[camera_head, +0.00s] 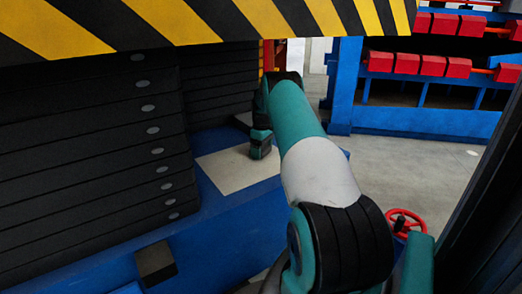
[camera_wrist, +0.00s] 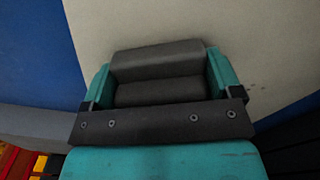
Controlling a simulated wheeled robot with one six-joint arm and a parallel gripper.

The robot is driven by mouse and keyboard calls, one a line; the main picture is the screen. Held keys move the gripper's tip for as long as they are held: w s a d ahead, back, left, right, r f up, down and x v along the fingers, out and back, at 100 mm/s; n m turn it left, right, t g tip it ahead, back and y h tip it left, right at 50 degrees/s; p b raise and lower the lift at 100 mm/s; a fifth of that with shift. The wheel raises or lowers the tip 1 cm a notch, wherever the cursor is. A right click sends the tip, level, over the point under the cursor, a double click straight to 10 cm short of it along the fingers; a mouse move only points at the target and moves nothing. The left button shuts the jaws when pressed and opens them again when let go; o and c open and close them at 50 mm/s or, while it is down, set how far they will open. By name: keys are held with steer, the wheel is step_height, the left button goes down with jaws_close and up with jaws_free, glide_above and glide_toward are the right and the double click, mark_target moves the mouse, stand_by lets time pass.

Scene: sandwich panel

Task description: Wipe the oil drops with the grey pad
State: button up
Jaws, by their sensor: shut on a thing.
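The grey pad (camera_wrist: 158,58) is a dark grey block held between the two teal fingers of my gripper (camera_wrist: 162,76) in the wrist view. The pad is over the pale panel (camera_wrist: 260,30); I cannot tell whether it touches it. The pad is not clear there, and no drops can be made out.
The panel lies on a blue base (camera_head: 225,230). A tall stack of black slabs (camera_head: 100,160) stands to the left. A yellow and black striped beam (camera_head: 190,22) crosses above. A small dark block (camera_head: 155,262) sits at the front. A red handwheel (camera_head: 408,222) is at the right.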

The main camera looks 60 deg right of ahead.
steer(key=shift+r, duration=0.15)
steer(key=shift+r+p, duration=1.95)
steer(key=shift+r, duration=0.95)
